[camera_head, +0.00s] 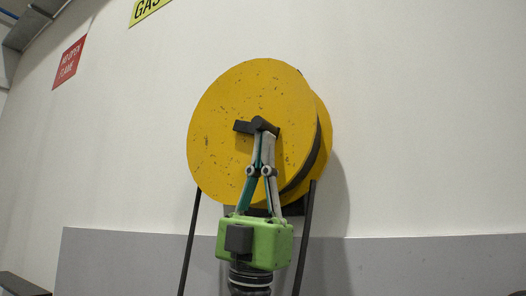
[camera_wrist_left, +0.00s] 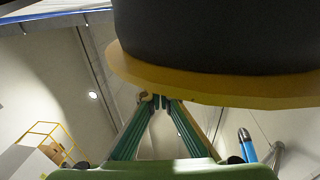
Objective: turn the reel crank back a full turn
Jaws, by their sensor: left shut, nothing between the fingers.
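The yellow reel (camera_head: 225,105) is a large round disc with a dark drum behind it, mounted in front of a wall. Its dark crank (camera_head: 244,127) is a short bar near the disc's middle. My left gripper (camera_head: 264,136) reaches up from below, its fingers closed together with their tips at the crank's right part. Whether the tips touch the crank or only overlap it in view I cannot tell. In the left wrist view, the closed fingers (camera_wrist_left: 160,101) hold nothing, and the reel's yellow rim (camera_wrist_left: 200,87) and dark drum fill the top. My right gripper is not in view.
Two dark support legs (camera_head: 190,240) run below the reel. A red sign (camera_head: 69,62) and a yellow sign (camera_head: 147,8) hang on the pale wall. In the left wrist view, a yellow railing (camera_wrist_left: 42,143) stands far off at left. Wall space beside the reel is clear.

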